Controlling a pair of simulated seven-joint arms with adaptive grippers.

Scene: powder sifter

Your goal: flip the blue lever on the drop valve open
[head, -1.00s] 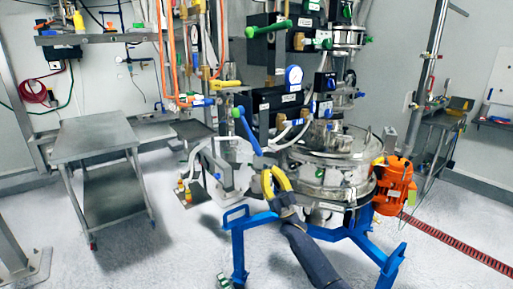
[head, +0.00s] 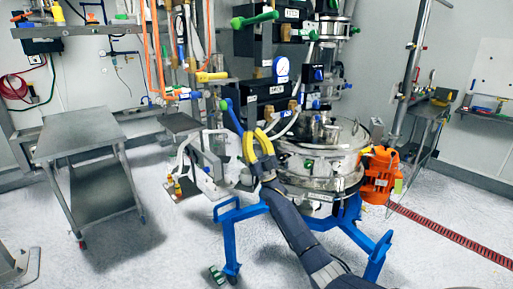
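The blue lever (head: 233,119) slants down to the right from its blue knob, on the left side of the sifter machine's black valve boxes. My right gripper (head: 256,136) has yellow fingers and reaches up from below on a dark arm. Its fingers are apart and nothing shows between them. The fingertips are close to the lever's lower end, slightly right of it; I cannot tell whether they touch. The valve body behind the lever is partly hidden. My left gripper is not in view.
The steel sifter drum (head: 310,165) stands on a blue frame (head: 227,240), with an orange motor (head: 380,176) at its right. A steel table (head: 80,133) stands left. Open floor lies in front.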

